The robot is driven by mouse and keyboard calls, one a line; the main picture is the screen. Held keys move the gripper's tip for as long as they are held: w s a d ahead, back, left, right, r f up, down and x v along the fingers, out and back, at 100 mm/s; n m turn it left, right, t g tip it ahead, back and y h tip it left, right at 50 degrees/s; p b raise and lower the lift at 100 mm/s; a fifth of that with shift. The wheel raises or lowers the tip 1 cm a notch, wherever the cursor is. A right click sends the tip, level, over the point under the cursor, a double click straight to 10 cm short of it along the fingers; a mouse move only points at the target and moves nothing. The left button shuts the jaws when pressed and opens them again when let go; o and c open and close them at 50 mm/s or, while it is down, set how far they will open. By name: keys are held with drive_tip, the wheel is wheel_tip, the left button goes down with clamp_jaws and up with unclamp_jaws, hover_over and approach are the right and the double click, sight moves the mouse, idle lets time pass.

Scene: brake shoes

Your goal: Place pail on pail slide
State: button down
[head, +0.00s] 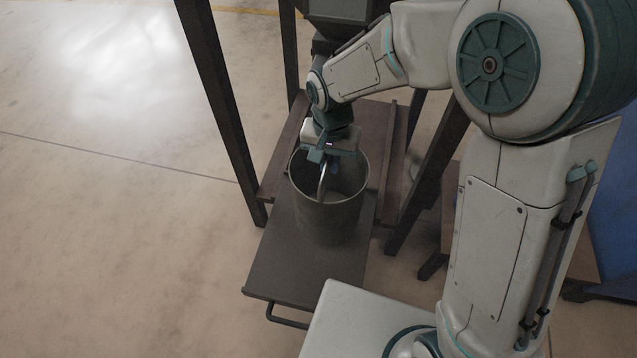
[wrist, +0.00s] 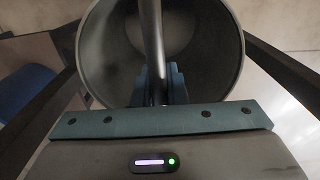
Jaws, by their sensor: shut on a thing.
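The pail (head: 328,217) is a grey metal bucket, upright, over the rear part of the pail slide. The pail slide (head: 300,262) is a dark flat plate with a front handle, inside a dark frame. I cannot tell whether the pail's base touches the slide. My gripper (head: 325,160) is above the pail's mouth, shut on the pail's handle bar. In the wrist view my gripper (wrist: 160,92) has the bar between its fingers, and the pail (wrist: 215,45) opens behind it, empty as far as I see.
Dark frame legs (head: 222,110) stand left and right of the slide, close to the pail. A hopper-like dark body (head: 345,10) hangs above the slide's back. A blue object (head: 612,200) is at the far right. The floor on the left is clear.

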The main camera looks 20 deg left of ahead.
drive_tip(key=shift+s+a+f+b, duration=0.25)
drive_tip(key=shift+a+f+b, duration=0.1)
drive_tip(key=shift+f, duration=0.55)
drive_tip(key=shift+s+a+f+b, duration=0.2)
drive_tip(key=shift+a+f+b, duration=0.15)
drive_tip(key=shift+f, duration=0.55)
drive_tip(key=shift+s+a+f+b, duration=0.3)
drive_tip(key=shift+f+b, duration=0.1)
drive_tip(key=shift+f, duration=0.5)
drive_tip(key=shift+f, duration=0.15)
drive_tip(key=c, duration=1.5)
unclamp_jaws()
drive_tip(key=shift+o, duration=0.2)
